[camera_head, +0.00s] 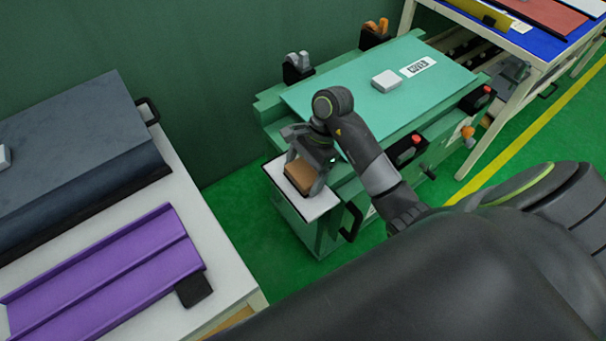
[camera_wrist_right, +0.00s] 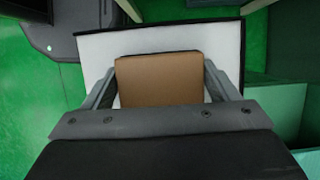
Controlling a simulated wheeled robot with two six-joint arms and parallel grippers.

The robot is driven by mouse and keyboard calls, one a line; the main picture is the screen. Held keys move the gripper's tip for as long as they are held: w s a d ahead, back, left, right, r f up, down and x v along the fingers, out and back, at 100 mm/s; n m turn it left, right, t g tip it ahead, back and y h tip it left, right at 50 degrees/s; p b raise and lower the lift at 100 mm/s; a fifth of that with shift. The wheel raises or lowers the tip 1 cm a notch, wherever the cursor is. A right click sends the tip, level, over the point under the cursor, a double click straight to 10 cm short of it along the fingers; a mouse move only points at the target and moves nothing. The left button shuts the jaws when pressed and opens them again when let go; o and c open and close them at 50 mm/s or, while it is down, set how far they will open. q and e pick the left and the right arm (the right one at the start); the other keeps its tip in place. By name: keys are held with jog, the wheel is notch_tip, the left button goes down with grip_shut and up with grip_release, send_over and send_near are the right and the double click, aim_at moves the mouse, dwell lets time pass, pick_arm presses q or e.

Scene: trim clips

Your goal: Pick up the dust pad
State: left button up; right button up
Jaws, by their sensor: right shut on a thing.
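The dust pad appears to be the brown block (camera_head: 298,175) over the small white shelf (camera_head: 318,207) at the near left end of the green bench. It also shows in the right wrist view as a brown square (camera_wrist_right: 160,80) between the two fingers. My right gripper (camera_head: 303,178) points down with its fingers on either side of the brown block and is shut on it. The wrist view shows the white shelf top (camera_wrist_right: 100,50) behind the block. I cannot tell whether the block touches the shelf. My left gripper is not in view.
The green bench (camera_head: 350,90) carries a small white block (camera_head: 385,79), a labelled plate (camera_head: 418,66) and clamps along its edges. A left table holds a purple channel part (camera_head: 110,270) and a dark padded piece (camera_head: 75,140). A blue-topped table stands at the upper right.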

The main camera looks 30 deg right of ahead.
aim_at(303, 172)
notch_tip(303, 172, up, 10)
jog(key=p, duration=0.9)
jog(key=o, duration=0.4)
jog(key=shift+c, duration=1)
